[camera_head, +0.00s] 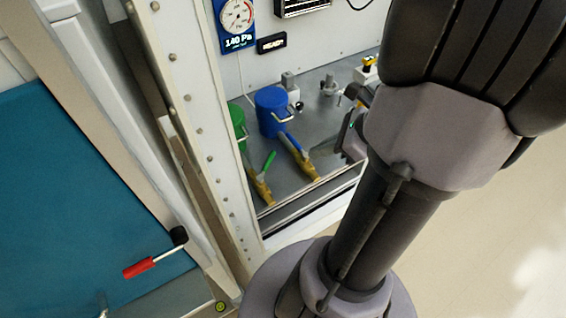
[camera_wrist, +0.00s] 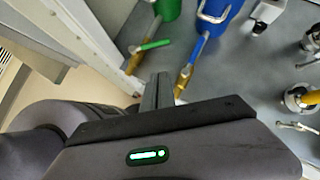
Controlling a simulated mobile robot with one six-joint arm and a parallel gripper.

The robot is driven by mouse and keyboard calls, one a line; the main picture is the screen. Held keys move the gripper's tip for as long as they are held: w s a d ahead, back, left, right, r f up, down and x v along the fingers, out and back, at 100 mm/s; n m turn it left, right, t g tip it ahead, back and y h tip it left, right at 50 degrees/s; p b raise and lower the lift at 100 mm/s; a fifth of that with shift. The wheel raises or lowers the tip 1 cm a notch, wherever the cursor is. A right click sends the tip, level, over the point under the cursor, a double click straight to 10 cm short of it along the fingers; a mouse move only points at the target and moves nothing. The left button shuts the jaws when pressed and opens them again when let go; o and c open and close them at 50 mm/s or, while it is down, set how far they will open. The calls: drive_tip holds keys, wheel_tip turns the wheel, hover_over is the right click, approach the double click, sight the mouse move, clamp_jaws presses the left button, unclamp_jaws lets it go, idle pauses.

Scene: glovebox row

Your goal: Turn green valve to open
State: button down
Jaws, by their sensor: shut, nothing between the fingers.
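The green valve has a brass body (camera_head: 260,188) and a green lever (camera_head: 268,161). In the wrist view the green lever (camera_wrist: 155,45) points right, across the line of its brass pipe (camera_wrist: 134,62). My gripper (camera_wrist: 161,76) is shut and empty. In the wrist view its fingertips appear just below the green lever, left of the blue valve's brass body (camera_wrist: 184,76); the height gap cannot be told. In the head view my gripper (camera_head: 352,140) is right of both valves and partly hidden by my arm.
The blue valve's lever (camera_head: 291,143) lies along its pipe. A green canister (camera_head: 238,122) and a blue canister (camera_head: 271,112) stand behind the valves. Metal fittings (camera_wrist: 300,97) stand at the right. The cabinet's white frame post (camera_head: 190,110) borders the left side.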

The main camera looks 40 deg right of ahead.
sight(267, 166)
drive_tip(key=b+x, duration=0.4)
drive_tip(key=x, duration=0.5)
drive_tip(key=shift+f+b, duration=0.3)
drive_tip(key=shift+f, duration=0.05)
drive_tip(key=shift+w+a+b, duration=0.2)
drive_tip(key=shift+w+a, duration=0.05)
drive_tip(key=shift+w, duration=0.35)
drive_tip(key=shift+w+a+b, duration=0.15)
drive_tip(key=shift+w+a, duration=0.1)
drive_tip(key=shift+w, duration=0.35)
drive_tip(key=shift+w+a, duration=0.2)
drive_tip(key=shift+w, duration=0.25)
drive_tip(key=shift+w, duration=0.1)
drive_tip(key=shift+w+n+g+y+p, duration=0.15)
drive_tip(key=shift+n+g+y+p, duration=0.15)
drive_tip(key=shift+n, duration=0.2)
